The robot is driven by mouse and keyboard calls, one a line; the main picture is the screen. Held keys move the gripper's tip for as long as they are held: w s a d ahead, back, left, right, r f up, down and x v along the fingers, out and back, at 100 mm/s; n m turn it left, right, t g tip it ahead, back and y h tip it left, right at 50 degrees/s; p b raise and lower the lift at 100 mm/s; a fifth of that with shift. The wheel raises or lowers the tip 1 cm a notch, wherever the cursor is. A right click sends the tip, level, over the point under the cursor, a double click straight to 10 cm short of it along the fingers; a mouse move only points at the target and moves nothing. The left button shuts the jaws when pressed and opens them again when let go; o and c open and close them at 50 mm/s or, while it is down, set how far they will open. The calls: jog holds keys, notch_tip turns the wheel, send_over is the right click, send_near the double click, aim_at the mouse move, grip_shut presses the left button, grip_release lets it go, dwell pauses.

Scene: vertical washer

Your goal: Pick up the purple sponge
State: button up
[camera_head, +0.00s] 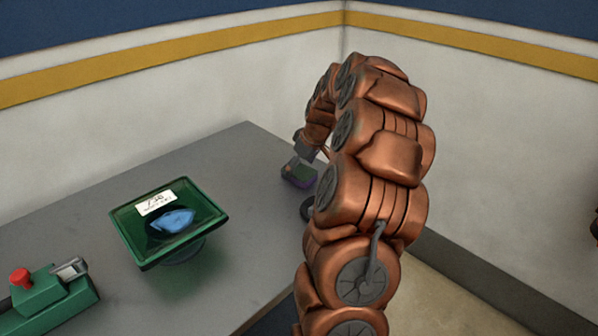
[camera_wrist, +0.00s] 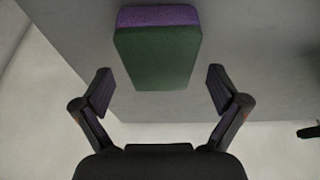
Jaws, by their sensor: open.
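The purple sponge (camera_wrist: 157,15) has a dark green face and a purple layer. In the wrist view it lies on the grey table at the top middle, ahead of my gripper (camera_wrist: 159,91). The two fingers are spread wide, one to each side of the sponge's near end, with nothing between the tips. In the head view the sponge (camera_head: 299,174) is small, near the table's right side, just below my gripper (camera_head: 304,158). My arm hides part of that area.
A green tray (camera_head: 132,236) on a stand holds a blue item (camera_head: 171,221) and a white label. A green device (camera_head: 47,300) with a red button sits at the lower left. The grey table (camera_head: 235,165) is clear behind the tray. Pale walls stand behind.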

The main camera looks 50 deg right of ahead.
aim_at(297, 169)
jog(key=shift+w+f, duration=0.3)
jog(key=shift+f, duration=0.35)
jog(key=c, duration=0.8)
notch_tip(297, 169, up, 10)
jog(key=shift+r+b, duration=0.1)
jog(key=shift+b, duration=1)
